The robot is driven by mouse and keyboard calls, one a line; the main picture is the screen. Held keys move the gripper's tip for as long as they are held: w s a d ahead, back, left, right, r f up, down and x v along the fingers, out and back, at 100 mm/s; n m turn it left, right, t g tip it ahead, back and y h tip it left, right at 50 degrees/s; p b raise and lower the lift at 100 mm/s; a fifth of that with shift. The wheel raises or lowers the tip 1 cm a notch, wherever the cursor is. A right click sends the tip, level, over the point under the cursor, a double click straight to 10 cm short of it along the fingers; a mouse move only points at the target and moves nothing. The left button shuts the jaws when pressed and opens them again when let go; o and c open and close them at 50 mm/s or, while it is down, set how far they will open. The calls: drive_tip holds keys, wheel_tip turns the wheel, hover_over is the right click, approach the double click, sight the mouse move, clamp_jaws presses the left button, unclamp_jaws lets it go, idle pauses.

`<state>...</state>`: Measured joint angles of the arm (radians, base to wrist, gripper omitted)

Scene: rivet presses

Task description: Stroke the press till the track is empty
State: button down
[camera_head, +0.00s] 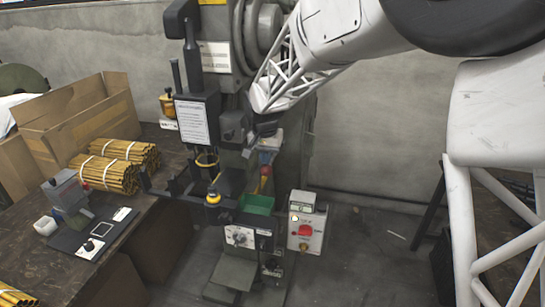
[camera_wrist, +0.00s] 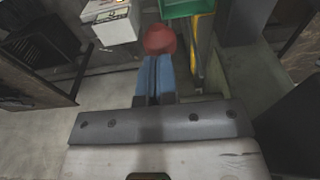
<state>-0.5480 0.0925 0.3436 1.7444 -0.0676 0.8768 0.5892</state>
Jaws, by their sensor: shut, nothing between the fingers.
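The rivet press (camera_head: 232,125) stands against the wall in the middle of the head view. A dark rail (camera_head: 180,196), perhaps the track, runs left from it; I cannot tell whether it holds rivets. My gripper (camera_head: 267,152) is in front of the press, above the green bin (camera_head: 257,204). In the wrist view its blue fingers (camera_wrist: 155,78) are shut together with nothing between them. A red rounded part (camera_wrist: 160,40) shows at the fingertips; whether they touch it is unclear. The green bin also shows in the wrist view (camera_wrist: 186,8).
A white control box (camera_head: 306,220) with a red button stands right of the bin. The table (camera_head: 135,210) at left holds bundled yellow rods (camera_head: 105,172), a cardboard box (camera_head: 80,118) and a small dark device (camera_head: 68,192). Floor at the right is partly open.

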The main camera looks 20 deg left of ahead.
idle(0.3)
drive_tip(key=shift+s+f, duration=0.15)
drive_tip(key=shift+f, duration=0.7)
drive_tip(key=shift+s+f, duration=0.15)
drive_tip(key=shift+f, duration=0.75)
